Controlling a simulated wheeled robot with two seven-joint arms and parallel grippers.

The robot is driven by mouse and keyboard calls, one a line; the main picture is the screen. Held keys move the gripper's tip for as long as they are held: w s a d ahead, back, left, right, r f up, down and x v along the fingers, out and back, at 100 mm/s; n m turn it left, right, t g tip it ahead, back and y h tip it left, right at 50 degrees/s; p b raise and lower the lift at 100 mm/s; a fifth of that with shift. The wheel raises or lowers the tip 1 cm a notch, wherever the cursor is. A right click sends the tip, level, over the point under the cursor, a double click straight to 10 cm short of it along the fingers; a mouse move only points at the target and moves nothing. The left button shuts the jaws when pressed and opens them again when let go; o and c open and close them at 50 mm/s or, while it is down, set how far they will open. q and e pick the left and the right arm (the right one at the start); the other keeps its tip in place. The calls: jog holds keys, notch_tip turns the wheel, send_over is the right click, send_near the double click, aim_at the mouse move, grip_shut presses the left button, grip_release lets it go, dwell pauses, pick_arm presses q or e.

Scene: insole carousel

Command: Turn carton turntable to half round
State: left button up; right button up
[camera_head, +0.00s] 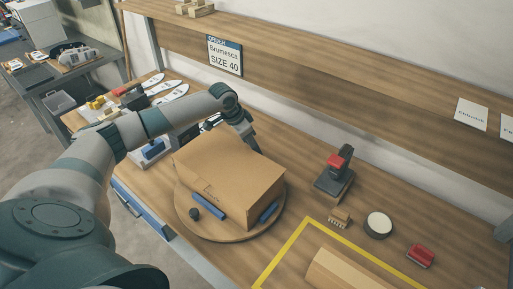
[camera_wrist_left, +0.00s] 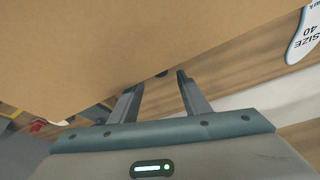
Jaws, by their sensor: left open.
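A closed brown carton (camera_head: 225,172) sits on a round wooden turntable (camera_head: 183,205) on the bench. A black knob (camera_head: 194,214) and two blue bars, one left (camera_head: 208,207) and one right (camera_head: 268,212), show at the carton's near sides. My left gripper (camera_head: 254,147) is at the carton's far side, its tips partly hidden behind the box. In the left wrist view the carton (camera_wrist_left: 90,45) fills the upper left. My open left gripper (camera_wrist_left: 155,82) points beneath it, with a small dark piece between the fingertips. My right gripper is not in view.
A red-and-black stamp device (camera_head: 335,172), a round white-topped tin (camera_head: 378,224) and a red block (camera_head: 420,256) stand to the right. Yellow tape (camera_head: 290,247) marks an area in front. White insoles (camera_head: 172,92) lie behind my left arm. A shelf (camera_head: 320,62) runs along the back.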

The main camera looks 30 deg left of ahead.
pick_arm(q)
jog(key=shift+p+x, duration=0.6)
jog(key=shift+x, duration=2)
grip_shut()
